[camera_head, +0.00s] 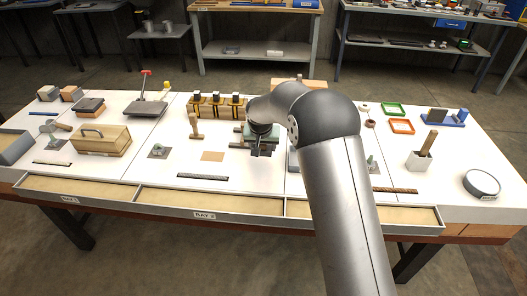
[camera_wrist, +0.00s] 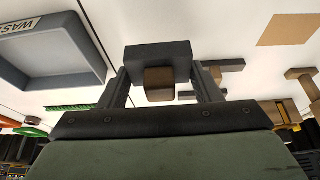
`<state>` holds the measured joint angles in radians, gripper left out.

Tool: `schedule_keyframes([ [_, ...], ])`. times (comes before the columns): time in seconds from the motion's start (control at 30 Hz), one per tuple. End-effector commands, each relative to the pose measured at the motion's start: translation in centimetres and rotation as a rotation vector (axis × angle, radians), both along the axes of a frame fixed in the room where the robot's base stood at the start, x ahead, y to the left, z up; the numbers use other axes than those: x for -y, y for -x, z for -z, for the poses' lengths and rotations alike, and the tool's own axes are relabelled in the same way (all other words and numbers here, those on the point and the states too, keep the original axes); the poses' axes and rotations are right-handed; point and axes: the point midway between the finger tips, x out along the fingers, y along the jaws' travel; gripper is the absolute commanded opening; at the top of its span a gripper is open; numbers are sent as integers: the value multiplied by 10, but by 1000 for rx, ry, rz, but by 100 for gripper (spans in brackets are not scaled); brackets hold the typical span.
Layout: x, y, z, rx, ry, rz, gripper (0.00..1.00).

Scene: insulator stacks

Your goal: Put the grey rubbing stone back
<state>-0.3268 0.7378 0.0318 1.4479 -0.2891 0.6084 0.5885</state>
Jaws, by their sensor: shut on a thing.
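My gripper (camera_head: 262,149) hangs over the middle of the bench, pointing down, and is partly hidden by my arm. In the wrist view my gripper (camera_wrist: 160,80) is shut on a dark grey block (camera_wrist: 158,52), which I take to be the rubbing stone. The block spans between the fingertips. A brown piece (camera_wrist: 158,84) shows between the fingers, close against the block. The held block is too small to make out clearly in the head view. A bare tan square (camera_head: 212,156) lies flat on the bench, left of my gripper; it also shows in the wrist view (camera_wrist: 288,28).
Black-topped pieces in a yellow rack (camera_head: 217,105) stand behind my gripper. An upright wooden tool (camera_head: 195,127) stands to its left. A grey tray (camera_wrist: 45,50) with partly visible lettering shows in the wrist view. Shallow bins (camera_head: 210,203) run along the front edge.

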Motion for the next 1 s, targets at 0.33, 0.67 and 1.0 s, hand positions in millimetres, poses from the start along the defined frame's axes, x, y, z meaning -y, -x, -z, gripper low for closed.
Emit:
schedule_keyframes([
  [0.33, 1, -16, 27, 0, 0, 0, 37],
  [0.67, 1, -15, 47, 2, -1, 0, 37],
  [1.0, 1, -15, 51, 1, 0, 0, 80],
])
